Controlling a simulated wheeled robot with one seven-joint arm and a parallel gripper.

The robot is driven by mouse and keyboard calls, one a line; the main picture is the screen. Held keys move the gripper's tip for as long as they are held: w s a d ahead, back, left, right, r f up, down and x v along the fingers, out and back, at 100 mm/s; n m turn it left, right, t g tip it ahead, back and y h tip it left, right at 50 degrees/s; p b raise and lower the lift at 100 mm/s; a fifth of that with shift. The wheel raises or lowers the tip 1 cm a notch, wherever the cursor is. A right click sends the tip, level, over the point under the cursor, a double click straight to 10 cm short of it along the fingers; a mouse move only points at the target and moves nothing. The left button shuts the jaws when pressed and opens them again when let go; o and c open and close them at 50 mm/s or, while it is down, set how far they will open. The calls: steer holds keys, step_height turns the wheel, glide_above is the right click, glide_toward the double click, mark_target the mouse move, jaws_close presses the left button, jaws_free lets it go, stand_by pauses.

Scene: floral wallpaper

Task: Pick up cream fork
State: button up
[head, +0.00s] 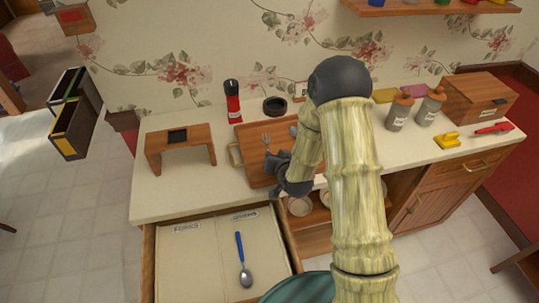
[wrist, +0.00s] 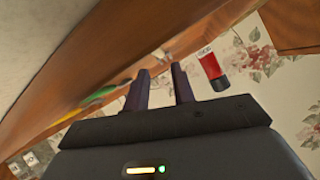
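A fork (head: 266,139) lies on the brown wooden tray (head: 249,176) on the counter, its pale tines pointing toward the wall. Its lower part runs behind my gripper, so I cannot tell the handle's colour. My gripper (head: 272,162) is over the tray, close to the fork; I cannot tell whether they touch. In the wrist view, my gripper's two dark fingers (wrist: 160,82) stand apart with a gap and nothing clearly held between them. The fork cannot be made out for sure in the wrist view.
A small wooden stand (head: 180,137), a red bottle (head: 233,102) and a black ring (head: 275,106) are near the tray. The red bottle also shows in the wrist view (wrist: 211,67). Below is an open drawer (head: 190,262) with a blue-handled spoon (head: 243,262). Grey canisters (head: 399,112) stand right.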

steer(key=x, duration=0.4)
steer(key=shift+a+f, duration=0.15)
steer(key=shift+s+f, duration=0.1)
